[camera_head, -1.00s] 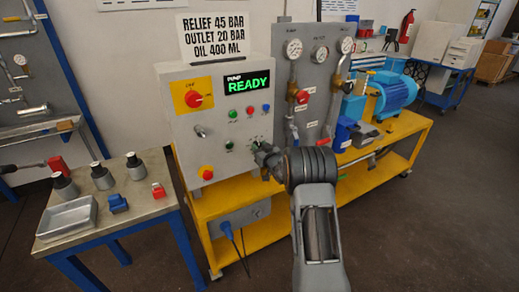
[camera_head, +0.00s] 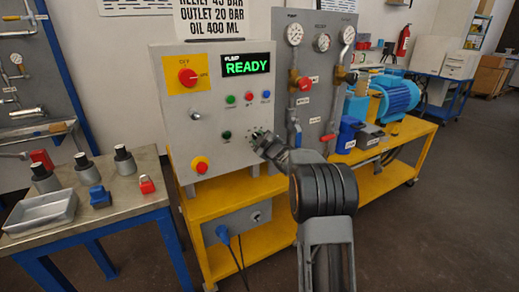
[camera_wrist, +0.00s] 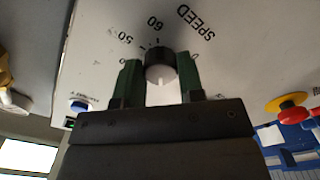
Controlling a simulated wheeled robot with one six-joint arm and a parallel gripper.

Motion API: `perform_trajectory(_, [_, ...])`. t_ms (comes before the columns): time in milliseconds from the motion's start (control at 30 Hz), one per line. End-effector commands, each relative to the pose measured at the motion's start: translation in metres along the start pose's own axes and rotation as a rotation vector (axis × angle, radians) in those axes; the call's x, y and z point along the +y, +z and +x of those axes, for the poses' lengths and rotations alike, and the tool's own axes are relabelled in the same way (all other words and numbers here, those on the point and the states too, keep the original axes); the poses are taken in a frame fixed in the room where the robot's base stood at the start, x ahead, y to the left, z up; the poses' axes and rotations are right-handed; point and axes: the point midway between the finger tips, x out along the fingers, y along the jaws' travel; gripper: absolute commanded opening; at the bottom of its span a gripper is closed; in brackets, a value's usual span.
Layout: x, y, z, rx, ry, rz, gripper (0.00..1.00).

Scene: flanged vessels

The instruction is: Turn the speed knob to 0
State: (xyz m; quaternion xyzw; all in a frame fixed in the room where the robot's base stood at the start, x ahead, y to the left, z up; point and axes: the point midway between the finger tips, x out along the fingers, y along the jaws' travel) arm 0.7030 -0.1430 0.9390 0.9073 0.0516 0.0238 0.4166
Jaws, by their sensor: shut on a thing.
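A green READY display (camera_head: 247,65), a red switch on yellow (camera_head: 188,76) and a red stop button (camera_head: 200,165) are on the panel. The pipework board with gauges (camera_head: 322,42) stands close to the right. A side table (camera_head: 140,207) with small parts is at the left.

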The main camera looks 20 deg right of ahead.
Motion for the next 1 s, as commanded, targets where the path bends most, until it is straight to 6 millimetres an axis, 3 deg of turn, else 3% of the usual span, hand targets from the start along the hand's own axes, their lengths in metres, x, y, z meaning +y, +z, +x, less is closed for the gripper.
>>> perform_trajectory(1000, [-0.0017,0.0011,0.0002,0.002,0.001,-0.966,0.12])
